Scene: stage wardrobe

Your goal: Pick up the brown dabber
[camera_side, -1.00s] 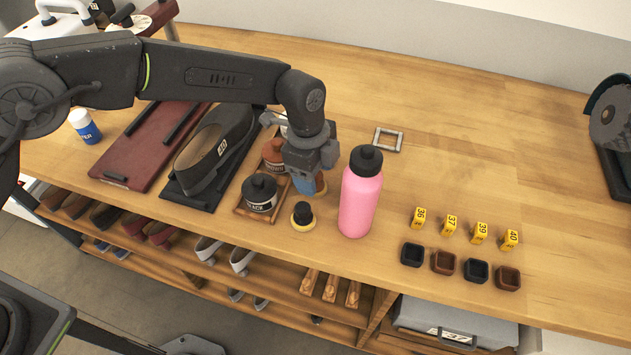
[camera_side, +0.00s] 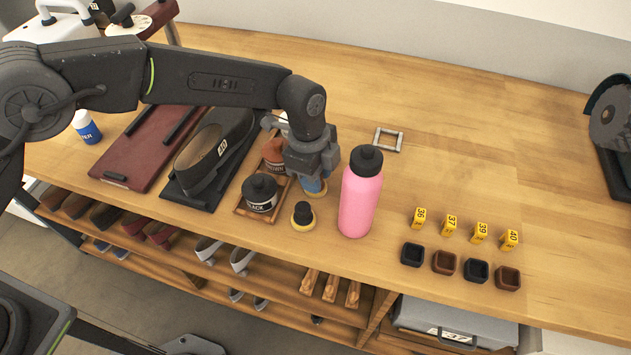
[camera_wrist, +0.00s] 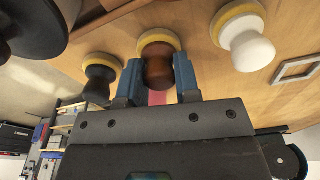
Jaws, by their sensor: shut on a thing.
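The brown dabber (camera_wrist: 158,70) has a dark brown knob and a yellow-rimmed pad. It sits between the two blue fingers of my gripper (camera_wrist: 158,80), which is shut on the knob. In the side view my gripper (camera_side: 313,184) points down, left of the pink bottle, and hides the knob. Only the dabber's yellowish pad rim (camera_side: 318,194) shows beneath the fingers. I cannot tell whether the pad touches the table. A black dabber (camera_side: 302,214) stands in front, and also shows at left in the wrist view (camera_wrist: 98,80). A white dabber (camera_wrist: 248,45) shows at right there.
The pink bottle (camera_side: 360,195) stands close to the right. A wooden tray (camera_side: 243,212) with a black jar (camera_side: 261,193) and a brown jar (camera_side: 274,152) is close on the left. A small grey frame (camera_side: 388,139) lies behind. The table beyond it is clear.

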